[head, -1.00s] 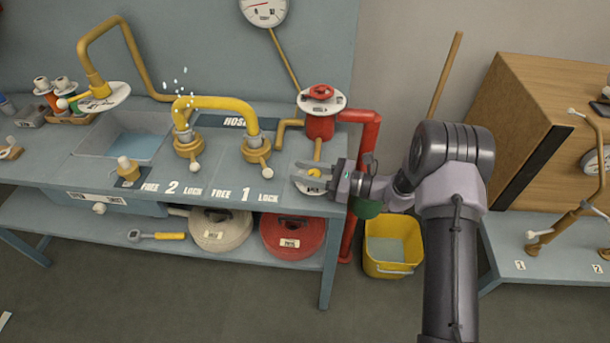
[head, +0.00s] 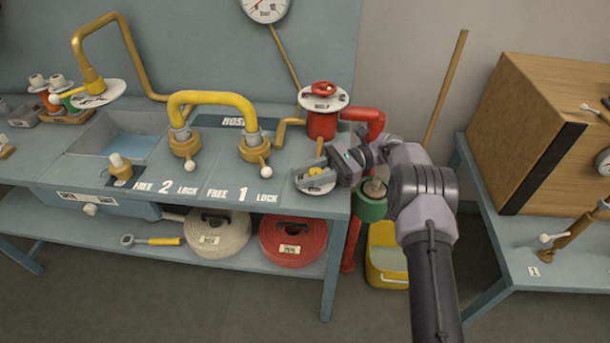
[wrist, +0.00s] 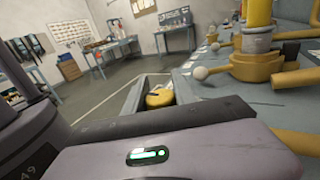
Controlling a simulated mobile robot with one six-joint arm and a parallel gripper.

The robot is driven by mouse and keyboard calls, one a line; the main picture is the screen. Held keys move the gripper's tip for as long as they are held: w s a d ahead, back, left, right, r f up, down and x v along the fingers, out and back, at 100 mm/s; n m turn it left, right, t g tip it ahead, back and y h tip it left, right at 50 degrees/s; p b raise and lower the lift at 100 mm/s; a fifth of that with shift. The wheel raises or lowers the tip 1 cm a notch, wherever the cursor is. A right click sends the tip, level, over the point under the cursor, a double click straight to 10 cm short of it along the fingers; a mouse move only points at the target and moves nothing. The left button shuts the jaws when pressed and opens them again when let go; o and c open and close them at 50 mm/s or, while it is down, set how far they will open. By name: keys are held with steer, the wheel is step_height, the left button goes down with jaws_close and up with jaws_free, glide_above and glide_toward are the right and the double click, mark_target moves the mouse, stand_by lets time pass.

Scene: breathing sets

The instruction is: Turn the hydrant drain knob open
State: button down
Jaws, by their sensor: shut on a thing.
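The drain knob (head: 315,172) is a small yellow knob on a round pale plate (head: 301,184) at the bench's front right corner, below the red hydrant (head: 322,124). My gripper (head: 314,176) reaches in from the right, with its fingers on either side of the knob, shut on it. In the wrist view the yellow knob (wrist: 160,97) shows between the two fingers, its lower part hidden by my gripper body. The fingers partly cover the plate, so its markings are hard to read.
A yellow hose coupling (head: 212,100) with white-tipped levers stands left of the hydrant. A green cylinder (head: 371,204) hangs by the bench's right edge, beneath my arm. A yellow bucket (head: 385,268) stands on the floor. A wooden cabinet (head: 545,100) is at the right.

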stand_by(0.6)
steer(key=c, duration=1)
jaws_free()
